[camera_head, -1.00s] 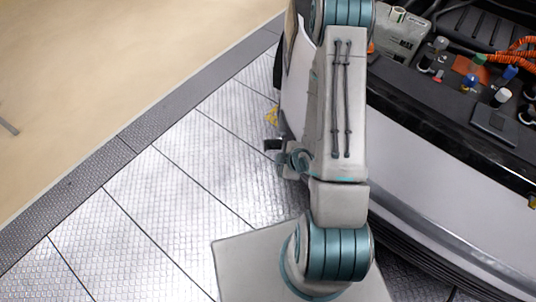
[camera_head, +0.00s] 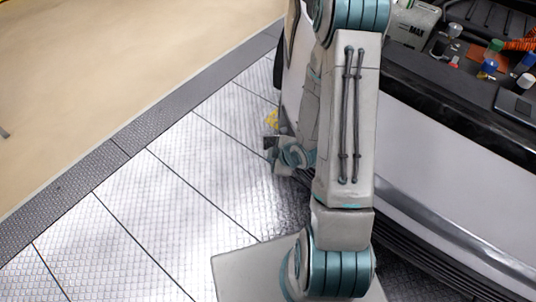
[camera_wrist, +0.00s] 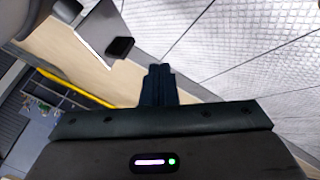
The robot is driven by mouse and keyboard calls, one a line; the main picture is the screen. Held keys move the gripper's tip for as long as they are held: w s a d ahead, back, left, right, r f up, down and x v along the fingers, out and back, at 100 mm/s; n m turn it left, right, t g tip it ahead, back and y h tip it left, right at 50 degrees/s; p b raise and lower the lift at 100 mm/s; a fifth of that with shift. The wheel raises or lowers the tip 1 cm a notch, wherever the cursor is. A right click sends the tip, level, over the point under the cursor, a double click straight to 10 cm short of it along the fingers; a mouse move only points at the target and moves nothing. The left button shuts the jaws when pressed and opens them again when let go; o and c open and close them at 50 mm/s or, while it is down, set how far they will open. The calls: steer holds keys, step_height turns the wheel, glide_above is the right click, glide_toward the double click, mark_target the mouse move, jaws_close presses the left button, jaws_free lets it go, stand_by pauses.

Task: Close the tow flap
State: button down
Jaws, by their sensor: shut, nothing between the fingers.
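My gripper (camera_wrist: 158,72) is shut and empty, its two dark fingers together in the wrist view. In the head view, my gripper (camera_head: 270,146) is small and low beside the car's front corner, left of my arm. A gap between it and the car cannot be judged. The white car (camera_head: 440,150) stands at the right, with its front bumper partly behind my arm. I cannot make out the tow flap in either view; my arm hides part of the bumper.
The open engine bay holds several coloured caps (camera_head: 488,66). A small yellow thing (camera_head: 271,118) shows just beyond my gripper. A yellow bar (camera_wrist: 75,87) crosses the wrist view's left side. The tiled floor (camera_head: 160,190) left of my arm is clear.

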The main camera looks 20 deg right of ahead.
mark_target(272, 142)
steer(key=shift+w+f+b, duration=0.25)
steer(key=shift+f+b, duration=0.7)
steer(key=shift+b, duration=2.65)
steer(key=shift+w+f+b, duration=0.25)
steer(key=shift+w+b, duration=0.3)
steer(key=shift+w, duration=0.35)
steer(key=shift+w+f+b, duration=0.25)
steer(key=shift+w+b, duration=0.25)
steer(key=shift+w, duration=0.35)
steer(key=shift+w+f+b, duration=0.25)
steer(key=shift+w+b, duration=0.3)
steer(key=shift+w, duration=0.35)
steer(key=shift+d, duration=0.1)
